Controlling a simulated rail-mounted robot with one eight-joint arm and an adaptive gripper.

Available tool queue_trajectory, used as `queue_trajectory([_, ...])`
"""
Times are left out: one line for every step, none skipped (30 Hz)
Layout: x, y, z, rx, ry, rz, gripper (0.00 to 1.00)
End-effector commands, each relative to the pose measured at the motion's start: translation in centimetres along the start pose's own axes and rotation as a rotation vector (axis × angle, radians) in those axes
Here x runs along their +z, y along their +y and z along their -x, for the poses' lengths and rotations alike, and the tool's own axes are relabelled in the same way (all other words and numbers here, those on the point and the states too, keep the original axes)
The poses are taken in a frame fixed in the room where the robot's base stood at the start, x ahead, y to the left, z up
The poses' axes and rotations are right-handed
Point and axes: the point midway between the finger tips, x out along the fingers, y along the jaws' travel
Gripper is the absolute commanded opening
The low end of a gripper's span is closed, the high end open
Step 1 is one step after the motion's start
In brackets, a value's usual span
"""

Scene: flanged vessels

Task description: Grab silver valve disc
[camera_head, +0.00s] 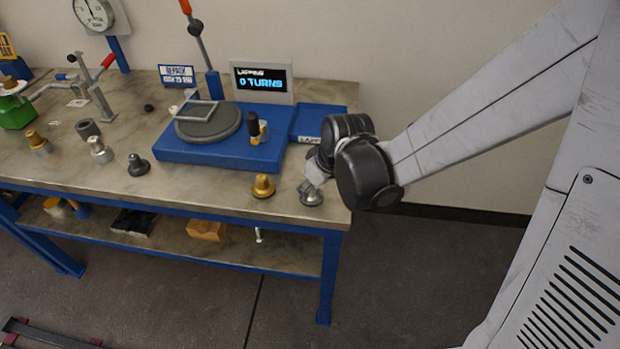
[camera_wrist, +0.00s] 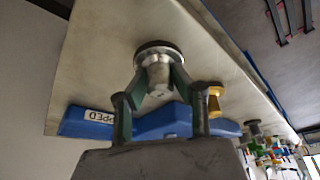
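The silver valve disc (camera_head: 311,197) stands on the bench top near its front right corner, flange down and stem up. In the wrist view the silver valve disc (camera_wrist: 158,58) lies straight ahead, between the fingertips. My gripper (camera_head: 316,172) is just above it in the head view, partly hidden behind my dark wrist. In the wrist view my gripper (camera_wrist: 160,84) has one green-padded finger on each side of the stem, tips close to it. I cannot tell whether both pads touch it. The disc appears to rest on the bench.
A gold disc (camera_head: 263,186) stands close left of the silver one. A dark disc (camera_head: 138,165) is further left. A blue lapping station (camera_head: 215,150) and a blue tray marked LAPPED (camera_wrist: 85,122) lie behind. The bench's front and right edges are near.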

Motion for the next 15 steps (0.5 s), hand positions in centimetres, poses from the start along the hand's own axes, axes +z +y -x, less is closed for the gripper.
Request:
queue_trajectory([0.00,0.00,0.00,0.000,0.000,0.000,0.11])
queue_trajectory([0.00,0.00,0.00,0.000,0.000,0.000,0.07])
queue_trajectory([0.00,0.00,0.01,0.000,0.000,0.000,0.01])
queue_trajectory([0.00,0.00,0.01,0.000,0.000,0.000,0.00])
queue_trajectory([0.00,0.00,0.01,0.000,0.000,0.000,0.00])
queue_trajectory([0.00,0.00,0.01,0.000,0.000,0.000,0.00])
queue_trajectory([0.00,0.00,0.01,0.000,0.000,0.000,0.00])
queue_trajectory([0.00,0.00,0.01,0.000,0.000,0.000,0.00])
queue_trajectory([-0.02,0.00,0.03,0.000,0.000,0.000,0.00])
queue_trajectory([-0.01,0.00,0.03,0.000,0.000,0.000,0.00])
queue_trajectory([-0.01,0.00,0.03,0.000,0.000,0.000,0.00])
queue_trajectory([-0.02,0.00,0.02,0.000,0.000,0.000,0.00])
queue_trajectory([-0.01,0.00,0.02,0.000,0.000,0.000,0.00])
queue_trajectory([-0.02,0.00,0.03,0.000,0.000,0.000,0.00])
queue_trajectory([-0.03,0.00,0.06,0.000,0.000,0.000,0.00])
